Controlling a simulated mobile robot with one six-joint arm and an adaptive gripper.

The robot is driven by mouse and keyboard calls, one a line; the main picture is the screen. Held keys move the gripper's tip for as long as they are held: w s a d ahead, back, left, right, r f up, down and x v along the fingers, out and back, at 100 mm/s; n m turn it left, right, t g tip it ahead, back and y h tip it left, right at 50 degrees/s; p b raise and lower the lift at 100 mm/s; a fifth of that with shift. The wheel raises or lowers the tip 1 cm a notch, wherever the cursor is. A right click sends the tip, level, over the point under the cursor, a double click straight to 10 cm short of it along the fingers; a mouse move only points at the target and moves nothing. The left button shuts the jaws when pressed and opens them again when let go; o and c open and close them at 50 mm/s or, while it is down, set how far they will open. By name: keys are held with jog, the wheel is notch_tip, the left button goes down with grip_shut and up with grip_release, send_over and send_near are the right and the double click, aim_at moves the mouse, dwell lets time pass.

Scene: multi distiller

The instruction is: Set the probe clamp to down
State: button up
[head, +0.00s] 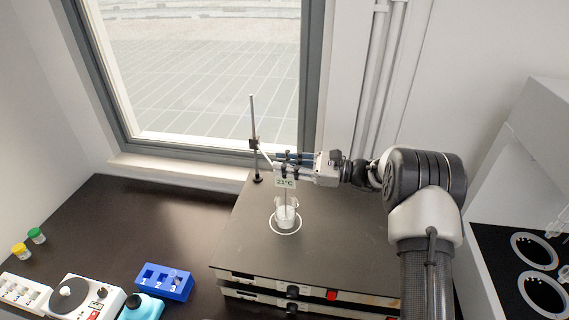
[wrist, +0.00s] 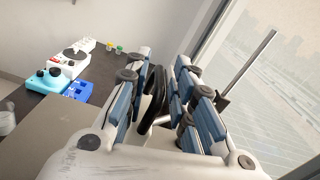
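The probe clamp (head: 254,144) sits on a thin upright metal rod (head: 253,112) at the back of the hotplate, with an arm reaching right towards my gripper. My gripper (head: 281,160) is beside the rod, above the beaker. In the wrist view, a black part (wrist: 154,92), seemingly of the clamp, stands between the two blue-padded fingers (wrist: 160,85). A gap shows on its right side, so the fingers look apart around it. A small display (head: 285,183) reading 21°C hangs below the gripper. The probe tip is hard to make out.
A glass beaker (head: 286,216) with white contents stands inside a white ring on the dark hotplate (head: 340,235). A blue block (head: 165,283), a white device (head: 87,300) and yellow and green-capped vials (head: 37,235) are at left. A window is behind.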

jog(key=shift+o, duration=0.2)
jog(key=shift+s+a, duration=0.1)
jog(key=shift+s, duration=0.05)
jog(key=v, duration=1.2)
